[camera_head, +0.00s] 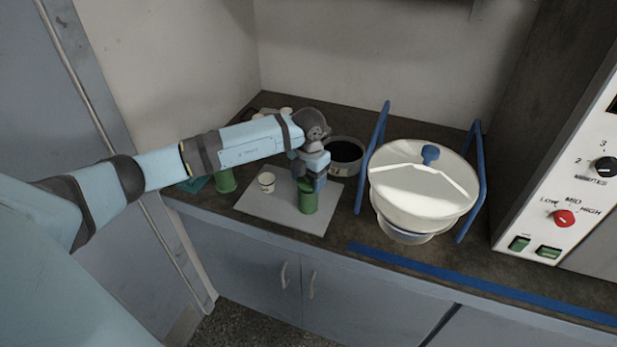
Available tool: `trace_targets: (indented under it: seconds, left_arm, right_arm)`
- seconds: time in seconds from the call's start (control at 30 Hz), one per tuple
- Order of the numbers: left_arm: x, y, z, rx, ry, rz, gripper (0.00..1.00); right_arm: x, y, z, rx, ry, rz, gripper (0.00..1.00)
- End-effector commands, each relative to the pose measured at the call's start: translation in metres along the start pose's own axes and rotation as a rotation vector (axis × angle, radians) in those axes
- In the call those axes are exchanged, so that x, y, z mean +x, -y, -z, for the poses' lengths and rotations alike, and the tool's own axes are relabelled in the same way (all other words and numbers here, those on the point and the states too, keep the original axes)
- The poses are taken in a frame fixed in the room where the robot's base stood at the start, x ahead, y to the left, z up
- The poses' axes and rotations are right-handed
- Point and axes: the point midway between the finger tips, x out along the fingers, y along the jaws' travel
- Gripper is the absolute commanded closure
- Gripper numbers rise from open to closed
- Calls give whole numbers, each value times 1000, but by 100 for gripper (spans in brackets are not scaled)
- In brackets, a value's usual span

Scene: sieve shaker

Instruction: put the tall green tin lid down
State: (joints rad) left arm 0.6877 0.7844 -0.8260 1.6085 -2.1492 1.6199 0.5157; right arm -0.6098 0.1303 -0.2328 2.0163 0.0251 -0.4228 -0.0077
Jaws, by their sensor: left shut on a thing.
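My left gripper (308,184) points down over the grey mat and is shut on the tall green tin lid (306,185), of which only a small green part shows between the fingers. Right below it is a green tin (308,202), upright near the mat's front right. The gripper hides the top of this tin, so I cannot tell whether the lid touches it. A second green tin (225,181) stands to the left, partly behind my arm. My right gripper is not in view.
A dark round pan (345,155) stands behind the gripper. The mat's front left is clear.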

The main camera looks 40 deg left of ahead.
Motion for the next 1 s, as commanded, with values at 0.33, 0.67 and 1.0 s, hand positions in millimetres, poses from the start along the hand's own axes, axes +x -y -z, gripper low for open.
trace_targets:
  seconds: [0.33,0.67,1.0]
  left_arm:
    - [12,0,0,0,0,0,61]
    - [11,0,0,0,0,0,13]
    - [-23,0,-1,2,5,-1,13]
  right_arm:
    - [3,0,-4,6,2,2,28]
    - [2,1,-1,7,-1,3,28]
    - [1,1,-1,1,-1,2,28]
